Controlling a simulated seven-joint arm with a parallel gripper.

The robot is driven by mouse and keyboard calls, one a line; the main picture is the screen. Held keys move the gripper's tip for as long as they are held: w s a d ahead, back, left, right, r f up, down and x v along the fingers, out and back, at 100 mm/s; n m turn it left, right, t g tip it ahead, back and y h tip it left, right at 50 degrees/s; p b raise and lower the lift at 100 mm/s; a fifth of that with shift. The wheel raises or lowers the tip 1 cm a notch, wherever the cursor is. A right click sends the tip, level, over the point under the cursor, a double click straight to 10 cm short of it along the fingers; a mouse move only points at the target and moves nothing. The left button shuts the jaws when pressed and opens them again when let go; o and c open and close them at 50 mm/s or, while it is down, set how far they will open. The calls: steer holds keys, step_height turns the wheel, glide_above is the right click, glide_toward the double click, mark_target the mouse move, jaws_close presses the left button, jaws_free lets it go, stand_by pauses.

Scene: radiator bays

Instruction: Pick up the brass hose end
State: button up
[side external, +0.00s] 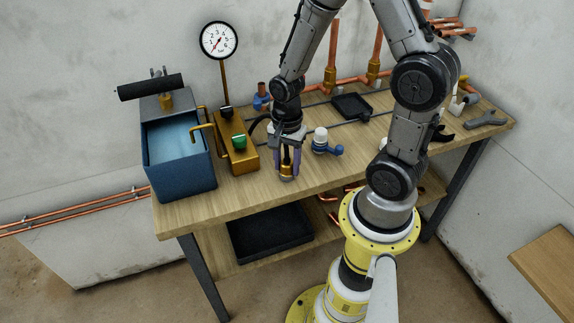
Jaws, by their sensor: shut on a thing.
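The brass hose end (286,170) is between the fingers of my gripper (287,172), low over the front part of the wooden bench. My gripper points down and is shut on it. A dark hose (257,122) curves from near my gripper toward the brass block with the green knob. The fingers hide part of the hose end. I cannot tell whether it touches the bench top.
A blue water tank (181,186) and a brass block (240,158) with a green knob and a gauge (219,40) stand to the left. A white-and-blue valve (322,142) is close on the right. A black tray (352,105) lies behind. The front bench strip (245,192) is clear.

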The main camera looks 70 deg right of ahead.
mark_target(288, 162)
steer(key=shift+r, duration=0.1)
steer(key=shift+r, duration=0.2)
step_height(288, 162, up, 3)
steer(key=shift+s+r, duration=0.1)
steer(key=s+a+r, duration=0.4)
steer(key=s+r, duration=0.9)
steer(key=r, duration=0.1)
steer(key=shift+r, duration=0.15)
steer(key=shift+s, duration=0.1)
stand_by(0.4)
